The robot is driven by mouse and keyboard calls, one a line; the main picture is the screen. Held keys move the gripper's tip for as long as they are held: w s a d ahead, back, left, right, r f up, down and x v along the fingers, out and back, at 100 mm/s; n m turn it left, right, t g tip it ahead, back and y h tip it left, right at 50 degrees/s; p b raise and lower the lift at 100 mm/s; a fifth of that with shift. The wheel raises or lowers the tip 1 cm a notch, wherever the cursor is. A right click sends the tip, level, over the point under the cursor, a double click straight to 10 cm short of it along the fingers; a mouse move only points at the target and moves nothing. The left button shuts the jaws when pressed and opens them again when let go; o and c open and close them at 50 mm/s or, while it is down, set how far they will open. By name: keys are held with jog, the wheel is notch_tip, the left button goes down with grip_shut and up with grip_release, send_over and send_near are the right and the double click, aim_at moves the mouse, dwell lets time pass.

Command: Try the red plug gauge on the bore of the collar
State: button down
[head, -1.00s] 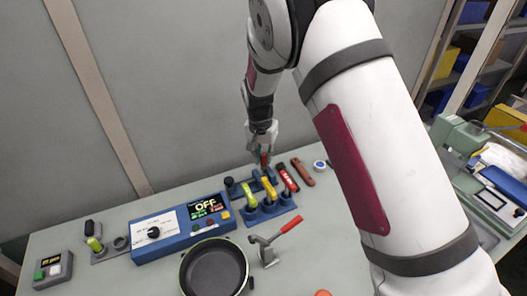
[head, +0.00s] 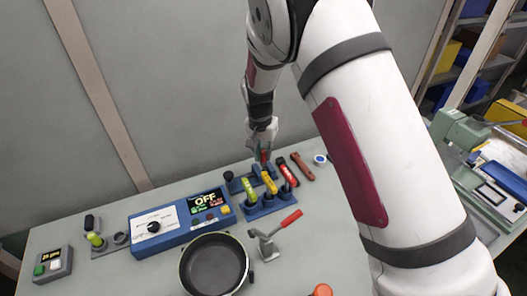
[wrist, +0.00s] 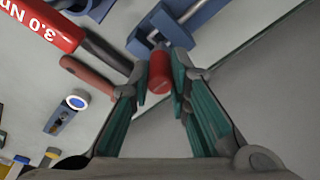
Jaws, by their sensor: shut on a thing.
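The red plug gauge (wrist: 159,72) is between the teal pads of my gripper (wrist: 160,88) in the wrist view. My gripper is shut on its red handle. A bare metal part lies just beyond the handle, between the arms of a blue holder (wrist: 143,40); I cannot tell whether they touch. In the head view my gripper (head: 263,155) is at the back of the table, above the blue holder, with the red handle (head: 264,157) just showing. I cannot identify the collar for sure; a dark ring-shaped piece (head: 121,238) is on a grey plate at the left.
A blue rack (head: 268,208) with green, yellow and red drivers stands just in front of the gripper. A control box (head: 172,229) reading OFF, a pan (head: 214,264) and a red-handled clamp (head: 268,245) are nearer.

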jog(key=shift+f+b, duration=0.45)
jog(key=shift+f, duration=1.05)
dwell(1.1)
dwell(0.8)
jog(key=shift+r+p, duration=0.9)
jog(key=shift+r, duration=2.6)
